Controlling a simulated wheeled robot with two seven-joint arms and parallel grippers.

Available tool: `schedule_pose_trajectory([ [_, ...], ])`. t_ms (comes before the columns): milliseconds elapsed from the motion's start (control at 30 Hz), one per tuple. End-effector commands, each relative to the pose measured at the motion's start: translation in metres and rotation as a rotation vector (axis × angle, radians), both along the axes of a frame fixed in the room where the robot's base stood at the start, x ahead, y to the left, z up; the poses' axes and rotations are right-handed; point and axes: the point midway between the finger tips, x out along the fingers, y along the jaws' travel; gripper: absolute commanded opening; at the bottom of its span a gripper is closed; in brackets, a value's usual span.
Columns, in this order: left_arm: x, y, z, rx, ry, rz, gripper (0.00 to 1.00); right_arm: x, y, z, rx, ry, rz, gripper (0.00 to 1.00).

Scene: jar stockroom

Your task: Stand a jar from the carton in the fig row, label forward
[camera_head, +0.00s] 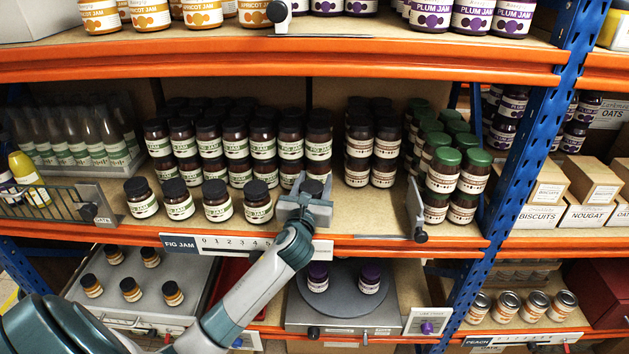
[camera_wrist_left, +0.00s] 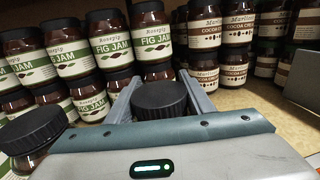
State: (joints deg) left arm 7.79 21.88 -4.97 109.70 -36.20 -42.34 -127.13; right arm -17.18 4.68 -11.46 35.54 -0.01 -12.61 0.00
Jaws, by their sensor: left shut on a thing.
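My left gripper (camera_head: 306,198) is at the front of the middle shelf, shut on a jar with a black lid (camera_head: 313,186). In the left wrist view the same lid (camera_wrist_left: 160,97) shows between the two fingers; the jar's body and label are hidden, and I cannot tell whether its base touches the shelf. To its left, several fig jam jars (camera_head: 257,202) stand in a front line with green-and-white labels forward. Behind them is a stacked block of fig jam jars (camera_head: 236,140). The FIG JAM strip (camera_head: 180,244) is on the shelf edge below. I cannot make out the carton.
Cocoa cream jars (camera_head: 358,160) stand behind right, and green-lidded jars (camera_head: 472,178) further right. A grey divider (camera_head: 415,208) stands right of the gripper, with bare shelf (camera_head: 365,213) between. A wire fence (camera_head: 50,203) is at left. A turntable (camera_head: 345,302) is below.

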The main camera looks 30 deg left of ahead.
Motion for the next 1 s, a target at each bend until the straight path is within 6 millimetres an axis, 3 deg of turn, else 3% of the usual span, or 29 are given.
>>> schedule_pose_trajectory([
  [400, 0.0, -0.0001, -0.0009, 0.0, -0.001, -0.001, 0.0, -0.0003, 0.0001, 0.0011, 0.0, 0.0, 0.0, 0.31],
  [433, 0.0, -0.0001, -0.0011, 0.001, -0.001, -0.001, 0.55, -0.0003, 0.0001, 0.0011, 0.0, 0.0, 0.0, 0.31],
  [500, 0.0, -0.0001, -0.0013, 0.001, 0.0, 0.0, 0.7, -0.0003, 0.0002, 0.0011, 0.0, 0.0, 0.0, 0.31],
  [1000, -0.0074, -0.0031, -0.0043, 0.001, 0.004, 0.0, 0.7, -0.0006, 0.0031, -0.0019, 0.003, 0.001, -0.001, 0.31],
])
